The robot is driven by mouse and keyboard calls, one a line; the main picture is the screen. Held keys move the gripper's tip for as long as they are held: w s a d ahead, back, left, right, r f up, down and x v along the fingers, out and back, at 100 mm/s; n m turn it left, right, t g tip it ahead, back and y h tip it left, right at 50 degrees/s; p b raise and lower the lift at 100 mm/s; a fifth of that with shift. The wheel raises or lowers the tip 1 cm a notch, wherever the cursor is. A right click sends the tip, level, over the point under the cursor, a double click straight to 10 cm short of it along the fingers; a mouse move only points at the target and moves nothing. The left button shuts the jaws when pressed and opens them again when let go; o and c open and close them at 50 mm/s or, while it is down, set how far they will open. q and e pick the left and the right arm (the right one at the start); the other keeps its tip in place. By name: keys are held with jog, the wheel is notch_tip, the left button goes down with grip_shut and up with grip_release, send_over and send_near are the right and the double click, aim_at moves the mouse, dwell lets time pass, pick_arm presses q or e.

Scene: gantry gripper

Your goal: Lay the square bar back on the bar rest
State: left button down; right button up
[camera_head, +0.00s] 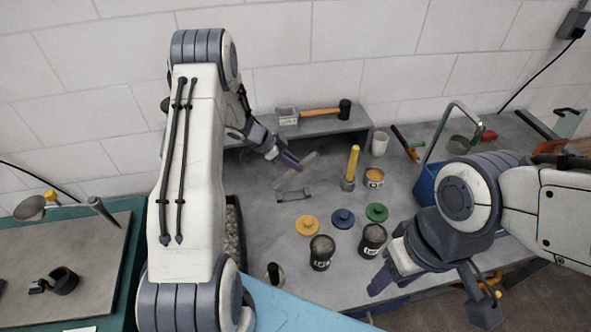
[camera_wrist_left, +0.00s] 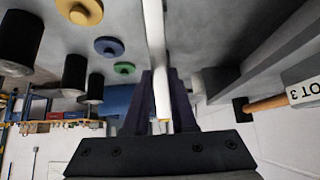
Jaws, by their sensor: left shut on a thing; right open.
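The square bar (camera_head: 296,172) is pale grey and slants above the grey bench in the head view. My left gripper (camera_head: 291,160) is shut on it. In the left wrist view the bar (camera_wrist_left: 154,40) runs from the top edge down between the two purple fingers (camera_wrist_left: 160,103). The bar rest (camera_head: 293,196) looks like a small dark bracket on the bench, just below the bar in the head picture; I cannot tell the gap between them. My right gripper (camera_head: 383,281) is open and empty at the bench's front, with one finger clearly seen.
A raised shelf (camera_head: 335,126) with a hammer (camera_head: 325,112) lies behind.

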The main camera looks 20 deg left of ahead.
aim_at(295, 174)
pick_arm(q)
notch_tip(295, 174, down, 3)
jog(key=shift+f+p, duration=0.15)
jog(key=shift+p, duration=0.5)
jog(key=shift+a+f, duration=0.1)
jog(key=shift+f, duration=0.25)
jog(key=shift+f, duration=0.1)
jog(key=shift+f, duration=0.15)
jog(key=c, duration=0.7)
grip_release()
jog(key=shift+c, duration=0.2)
